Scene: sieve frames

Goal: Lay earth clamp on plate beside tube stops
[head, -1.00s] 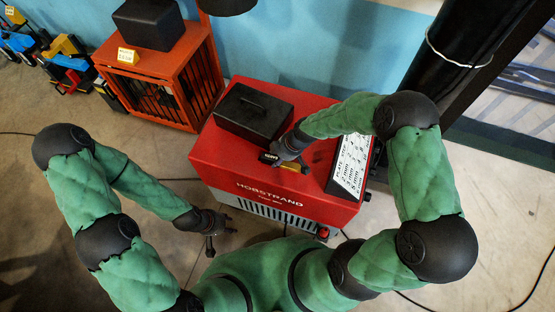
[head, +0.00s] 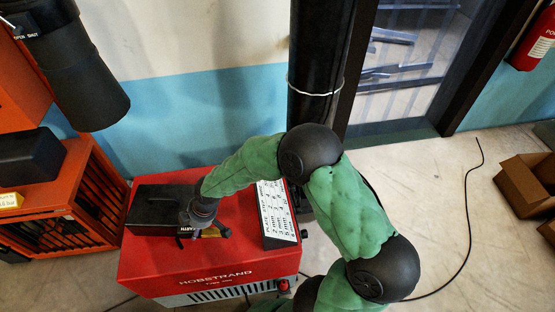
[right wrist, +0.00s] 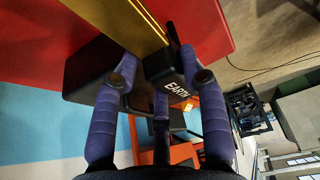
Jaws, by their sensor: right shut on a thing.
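The earth clamp is a black block marked EARTH (right wrist: 165,68) with a long brass-coloured part. In the head view its brass part (head: 211,232) shows just above the red machine top, right of the black box. My right gripper (head: 206,226) is shut on the clamp; in the right wrist view its purple fingers (right wrist: 162,85) are around the black block. I cannot tell whether the clamp touches the machine top. My left gripper is out of view. I cannot make out a plate or tube stops in these frames.
The red machine (head: 215,270) carries a black box (head: 150,212) and a white printed panel (head: 277,212). An orange cage (head: 88,205) stands left, below a black hood (head: 85,75). A dark column (head: 318,70) rises behind. A cardboard box (head: 525,185) and cable lie on the right floor.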

